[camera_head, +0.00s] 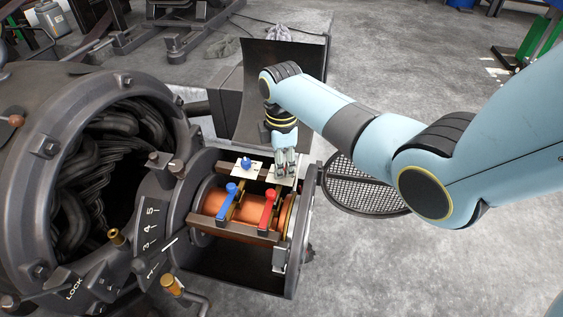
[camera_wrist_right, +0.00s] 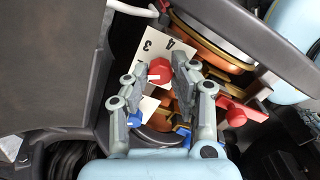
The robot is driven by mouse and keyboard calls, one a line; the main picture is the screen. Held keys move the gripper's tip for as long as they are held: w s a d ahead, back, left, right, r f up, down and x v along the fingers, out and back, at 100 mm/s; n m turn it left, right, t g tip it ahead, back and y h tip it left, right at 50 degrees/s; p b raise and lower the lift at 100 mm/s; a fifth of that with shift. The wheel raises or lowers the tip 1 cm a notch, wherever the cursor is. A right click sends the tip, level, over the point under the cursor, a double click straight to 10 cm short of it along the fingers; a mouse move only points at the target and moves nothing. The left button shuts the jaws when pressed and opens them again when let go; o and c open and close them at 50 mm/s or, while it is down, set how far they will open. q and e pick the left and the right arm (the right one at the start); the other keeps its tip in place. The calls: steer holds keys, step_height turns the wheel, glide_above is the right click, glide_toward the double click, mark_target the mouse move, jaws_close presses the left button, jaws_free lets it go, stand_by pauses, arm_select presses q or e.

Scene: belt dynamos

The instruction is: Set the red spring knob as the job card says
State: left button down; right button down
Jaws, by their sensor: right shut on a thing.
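The red spring knob (camera_wrist_right: 160,71) sits between the fingertips of my right gripper (camera_wrist_right: 161,66) in the right wrist view. The fingers are shut on it. The white plate (camera_wrist_right: 152,47) beneath carries the figures 3 and 4. In the head view my right gripper (camera_head: 286,163) points down at the white plate (camera_head: 279,177) and hides the knob. A blue knob (camera_head: 246,163) stands on another white plate to its left. No job card can be made out. My left gripper is not in view.
A blue-handled lever (camera_head: 231,188) and a red-handled lever (camera_head: 268,196) stand over the copper drum (camera_head: 245,210), close to the knobs. A numbered panel (camera_head: 150,228) is on the left, beside the large round housing (camera_head: 50,140). A round floor grate (camera_head: 360,190) lies to the right.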

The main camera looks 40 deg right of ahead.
steer(key=shift+r+m+p, duration=0.25)
steer(key=shift+m+p, duration=0.95)
steer(key=m+p, duration=0.2)
steer(key=shift+m, duration=0.4)
steer(key=shift+f+m+p, duration=0.1)
steer(key=shift+m+p, duration=0.35)
steer(key=shift+m, duration=0.45)
steer(key=m+p, duration=0.1)
steer(key=m, duration=0.1)
steer(key=shift+m, duration=0.4)
steer(key=shift+f+m+p, duration=0.1)
steer(key=shift+m+p, duration=0.2)
steer(key=shift+m, duration=0.6)
steer(key=m+p, duration=0.1)
steer(key=m, duration=0.5)
arm_select(q)
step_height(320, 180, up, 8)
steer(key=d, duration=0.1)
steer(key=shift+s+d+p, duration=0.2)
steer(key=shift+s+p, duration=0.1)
steer(key=shift+p, duration=0.1)
arm_select(e)
steer(key=m, duration=0.6)
